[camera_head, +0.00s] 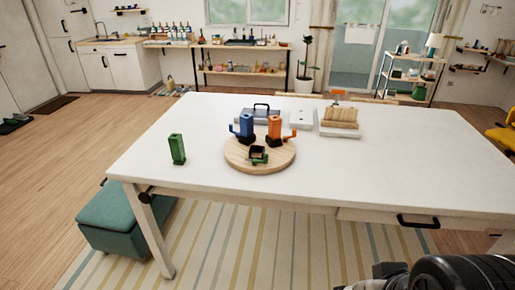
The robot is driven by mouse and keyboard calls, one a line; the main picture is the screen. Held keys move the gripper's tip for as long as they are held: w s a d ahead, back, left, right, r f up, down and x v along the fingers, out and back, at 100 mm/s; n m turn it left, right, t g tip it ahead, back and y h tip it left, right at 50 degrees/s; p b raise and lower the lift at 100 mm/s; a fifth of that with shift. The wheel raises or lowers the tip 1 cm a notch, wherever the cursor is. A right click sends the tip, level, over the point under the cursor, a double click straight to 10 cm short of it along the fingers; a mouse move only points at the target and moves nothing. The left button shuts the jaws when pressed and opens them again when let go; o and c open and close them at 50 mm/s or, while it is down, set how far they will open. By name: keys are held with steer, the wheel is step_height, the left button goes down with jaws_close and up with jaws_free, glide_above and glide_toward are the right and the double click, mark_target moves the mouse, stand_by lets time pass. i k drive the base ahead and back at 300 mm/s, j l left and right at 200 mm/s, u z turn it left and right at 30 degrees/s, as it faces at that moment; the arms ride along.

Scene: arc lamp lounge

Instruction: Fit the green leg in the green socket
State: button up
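The green leg (177,149) stands upright on the white table, left of a round wooden board and apart from it. It is a green block with a darker opening near its top. The green socket (258,155) sits at the front of the board and looks empty, with a dark square opening. Behind it on the board, a blue leg (246,127) and an orange leg (274,127) stand upright in dark bases. Part of my arm shows at the bottom right corner. I make out no gripper fingers there.
The round wooden board (235,158) rests on the white table (390,165). Behind it are a grey toolbox (262,116), a white block (302,120) and a wooden piece (341,117) on a white base. The table's left and right sides are mostly clear. A teal stool (118,219) stands below.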

mark_target(281, 153)
steer(key=i+j+u, duration=0.25)
steer(key=i+j, duration=0.65)
steer(key=i+j+u, duration=0.2)
steer(key=i+j, duration=0.7)
